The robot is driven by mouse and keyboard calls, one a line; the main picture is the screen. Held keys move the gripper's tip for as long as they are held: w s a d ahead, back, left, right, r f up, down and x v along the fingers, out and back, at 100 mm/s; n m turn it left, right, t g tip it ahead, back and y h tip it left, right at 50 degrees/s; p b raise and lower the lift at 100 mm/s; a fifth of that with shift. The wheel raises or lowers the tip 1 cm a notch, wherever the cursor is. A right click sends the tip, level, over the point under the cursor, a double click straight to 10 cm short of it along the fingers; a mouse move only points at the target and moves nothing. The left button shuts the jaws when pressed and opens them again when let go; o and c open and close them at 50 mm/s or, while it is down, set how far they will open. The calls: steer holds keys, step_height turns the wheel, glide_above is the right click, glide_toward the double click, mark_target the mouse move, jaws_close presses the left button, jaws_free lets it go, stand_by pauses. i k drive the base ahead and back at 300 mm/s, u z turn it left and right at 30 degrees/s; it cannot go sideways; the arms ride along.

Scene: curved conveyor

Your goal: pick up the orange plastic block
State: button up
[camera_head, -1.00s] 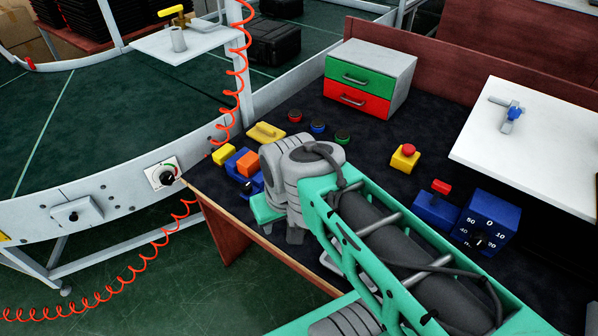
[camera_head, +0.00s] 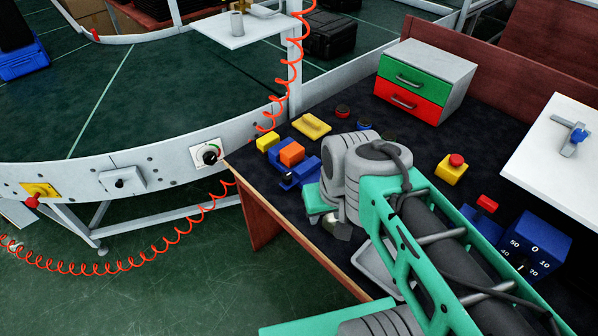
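The orange block (camera_head: 292,153) is a small box on the near left part of the dark table top, among blue blocks (camera_head: 305,170) and beside a yellow block (camera_head: 267,142). My green and grey arm reaches in from the lower right, its grey wrist just right of the blue blocks. A small dark part of my gripper (camera_head: 337,227) shows below the wrist, right of and nearer than the orange block, apart from it. The fingers are mostly hidden by the arm, so I cannot tell if they are open.
A yellow handled piece (camera_head: 311,126) lies behind the blocks. A drawer cabinet (camera_head: 440,62) stands at the back, a yellow box with a red button (camera_head: 452,168) to the right. The curved conveyor (camera_head: 150,100) borders the table on the left. A red coiled cord (camera_head: 291,60) hangs nearby.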

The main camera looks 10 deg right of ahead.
mark_target(290, 155)
steer(key=u, duration=0.05)
steer(key=k, duration=0.45)
steer(key=u, duration=2.05)
steer(key=i, duration=1.2)
steer(key=z, duration=0.8)
